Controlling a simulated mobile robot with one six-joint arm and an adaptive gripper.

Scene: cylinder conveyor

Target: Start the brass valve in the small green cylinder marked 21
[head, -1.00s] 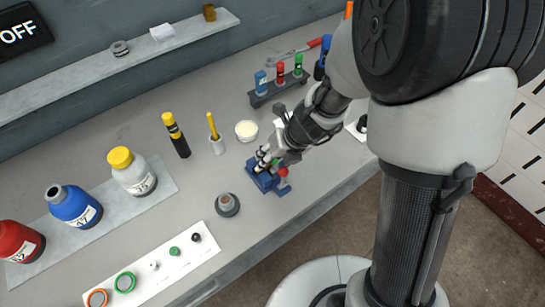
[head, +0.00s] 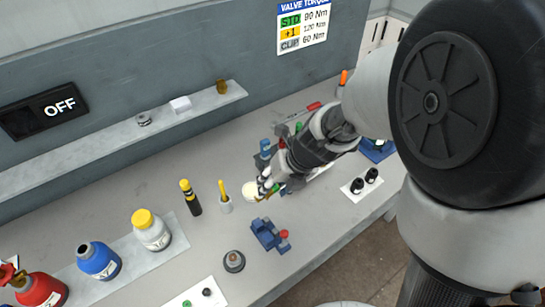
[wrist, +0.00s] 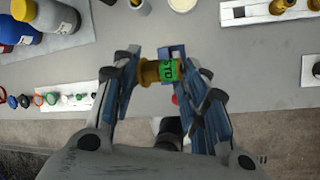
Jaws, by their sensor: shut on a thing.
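My gripper (wrist: 158,72) is shut on a brass valve (wrist: 147,73) that has a green band lettered STD. The valve lies sideways between the fingertips in the wrist view. In the head view my gripper (head: 266,188) is above the bench near the white bowl, and the valve is too small to make out. A small green cylinder (head: 299,127) shows partly behind my arm, by the rack. Its marking cannot be read. The blue vise (head: 268,235) with a red knob stands on the bench in front of my gripper, apart from it.
A white bowl (head: 257,191), a cup with a yellow-handled tool (head: 225,203) and a black-yellow tool (head: 190,197) stand left of my gripper. Larger white (head: 151,231), blue (head: 99,261) and red (head: 40,288) cylinders stand at left. A grey round fitting (head: 234,261) sits in front.

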